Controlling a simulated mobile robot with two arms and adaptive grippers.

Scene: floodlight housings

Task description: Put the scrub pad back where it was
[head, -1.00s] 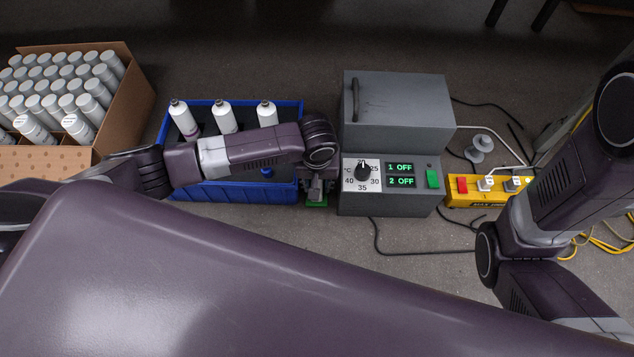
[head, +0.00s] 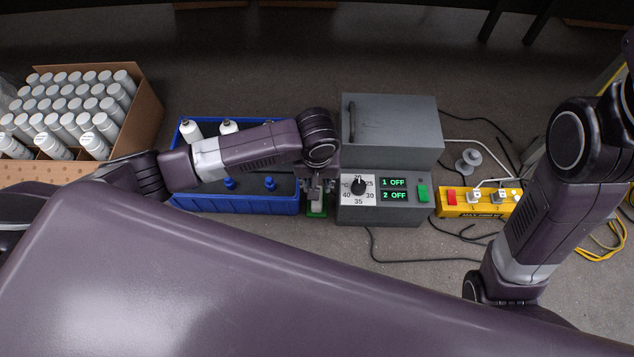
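A small green pad (head: 317,212), which looks like the scrub pad, shows at the fingertips of my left gripper (head: 317,201). The gripper points down in the narrow gap between the blue crate and the grey box. The gripper and wrist hide most of the pad, so I cannot tell if the fingers hold it, or if it lies on the surface below. My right arm is at the right of the view, but its gripper is out of view.
The blue crate (head: 235,203) holds white bottles (head: 190,130) and blue-topped items (head: 269,183), partly behind my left arm. The grey box (head: 392,125) has a dial and two displays reading OFF. A yellow power strip (head: 460,207), cables and a spool (head: 468,160) lie right. A bottle-filled carton (head: 139,115) stands left.

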